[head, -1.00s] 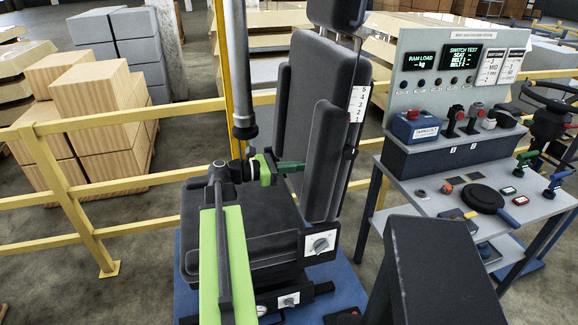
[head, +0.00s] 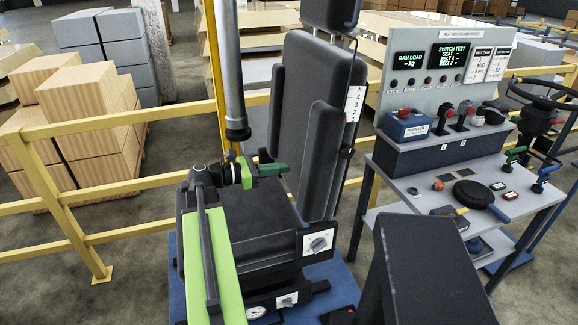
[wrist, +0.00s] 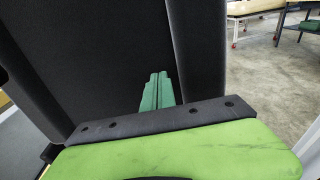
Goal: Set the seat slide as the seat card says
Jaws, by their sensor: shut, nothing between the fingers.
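The black seat (head: 318,110) stands on a blue base, with its cushion partly hidden behind my arm. A white panel with a knob (head: 318,241) is on the cushion's side. A lower knob (head: 287,300) and a round gauge (head: 257,312) are at the seat's foot. I cannot tell which part is the slide. Two white cards hang on the console; the left one (head: 479,65) seems to read "MID", the rest is too small. My gripper (head: 283,168) is shut and empty, above the cushion in front of the backrest. Its green fingers show in the wrist view (wrist: 157,91), against dark upholstery.
The console (head: 440,65) with screens, joysticks and a blue box (head: 407,126) stands right of the seat. Its table (head: 440,180) holds a black round pan-like item (head: 474,194). A yellow rail (head: 130,185) runs behind and left. A numbered strip (head: 354,103) is on the backrest.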

